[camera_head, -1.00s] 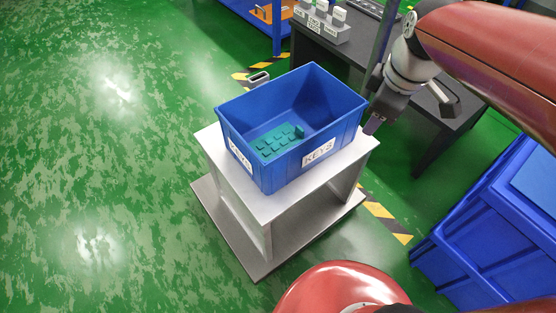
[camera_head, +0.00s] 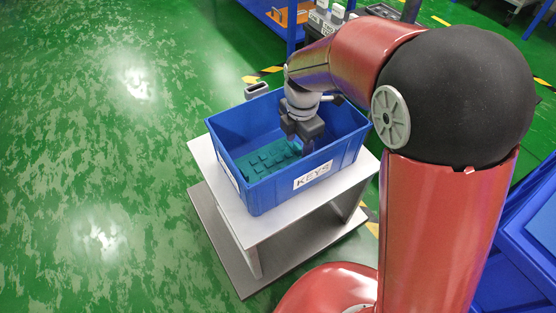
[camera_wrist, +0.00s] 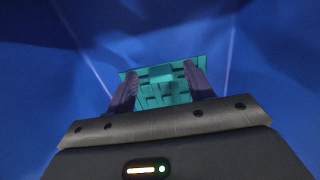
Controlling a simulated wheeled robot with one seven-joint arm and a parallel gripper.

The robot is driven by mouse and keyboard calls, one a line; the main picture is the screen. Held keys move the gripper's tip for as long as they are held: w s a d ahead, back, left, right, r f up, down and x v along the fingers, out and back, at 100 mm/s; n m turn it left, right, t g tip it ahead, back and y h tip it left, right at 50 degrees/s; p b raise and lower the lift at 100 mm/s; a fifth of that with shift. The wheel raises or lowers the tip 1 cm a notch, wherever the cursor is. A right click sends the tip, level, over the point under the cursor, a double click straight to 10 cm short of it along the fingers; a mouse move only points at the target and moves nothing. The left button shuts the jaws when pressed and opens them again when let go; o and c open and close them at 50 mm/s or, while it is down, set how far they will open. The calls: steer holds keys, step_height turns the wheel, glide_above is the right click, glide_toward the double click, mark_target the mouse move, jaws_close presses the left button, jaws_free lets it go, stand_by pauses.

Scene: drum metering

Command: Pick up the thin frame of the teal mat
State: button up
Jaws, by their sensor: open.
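The teal mat (camera_head: 268,160) lies inside the blue bin, with several raised blocks on its top. In the wrist view the mat (camera_wrist: 165,84) shows between and beyond my two fingers, and its near part is hidden by my gripper body. My gripper (camera_head: 303,146) points down into the bin at the mat's right end. In the wrist view my gripper (camera_wrist: 160,88) is open, with one finger toward each side of the mat. I cannot tell whether the fingers touch it. The mat's thin frame is not clearly distinguishable.
The blue bin (camera_head: 262,198), labelled KEYS, stands on a white stand (camera_head: 228,196); its walls surround my gripper. A small grey holder (camera_head: 256,90) is behind the bin. A large blue container (camera_head: 520,235) is at the right. Green floor at the left is clear.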

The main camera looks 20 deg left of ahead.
steer(key=shift+f, duration=0.55)
steer(key=c, duration=1)
steer(key=shift+c, duration=0.2)
steer(key=shift+r, duration=0.15)
step_height(320, 180, up, 25)
steer(key=p, duration=0.7)
